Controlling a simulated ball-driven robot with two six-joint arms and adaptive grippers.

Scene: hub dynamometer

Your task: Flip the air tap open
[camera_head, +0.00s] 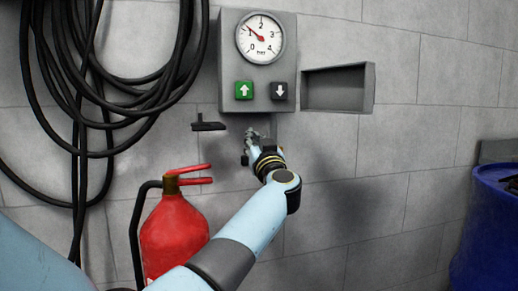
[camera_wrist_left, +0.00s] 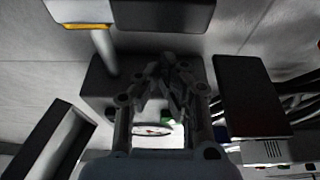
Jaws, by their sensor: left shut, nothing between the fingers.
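My left gripper (camera_head: 250,136) is shut and empty, just below the grey gauge box (camera_head: 287,88) on the wall. In the left wrist view its closed fingertips (camera_wrist_left: 168,62) are in front of that box. I cannot clearly make out the air tap. A pale pipe (camera_wrist_left: 105,52) runs from the box to a block with a yellow strip (camera_wrist_left: 82,26) in the wrist view; the gripper and arm largely hide this area in the head view. A small black bracket-like piece (camera_head: 208,126) sits on the wall left of the gripper. My right gripper is out of view.
A blue drum (camera_head: 492,235) stands right.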

